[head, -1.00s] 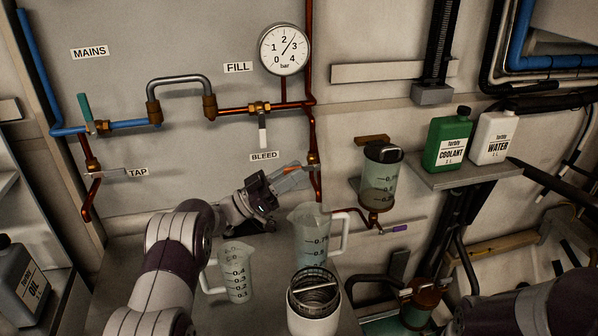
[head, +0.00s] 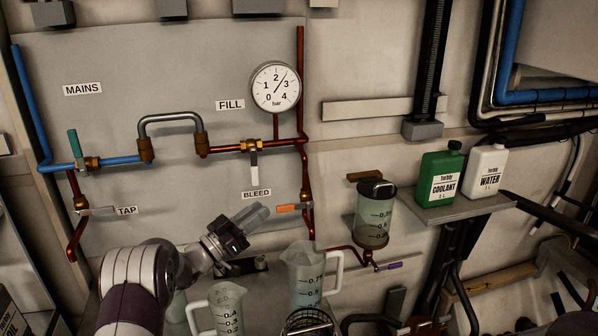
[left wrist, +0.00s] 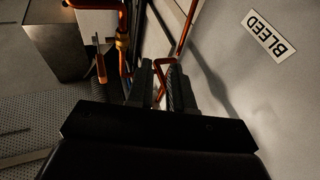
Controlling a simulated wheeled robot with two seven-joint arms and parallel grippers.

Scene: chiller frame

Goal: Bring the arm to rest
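My left gripper (head: 258,215) is in front of the wall panel, below the BLEED label (head: 256,194) and left of the orange lever (head: 290,208). It holds nothing. In the left wrist view its two dark fingers (left wrist: 161,85) stand apart, with a copper pipe showing in the gap behind them. The orange lever also shows in the left wrist view (left wrist: 101,67), left of the fingers and clear of them. My left arm comes in from the lower left.
A clear jug (head: 310,280) and a smaller measuring jug (head: 226,310) stand below and near the left gripper. Copper piping (head: 303,120) and a gauge (head: 276,88) are on the wall above. Coolant (head: 440,178) and water (head: 483,172) bottles stand on a shelf at right.

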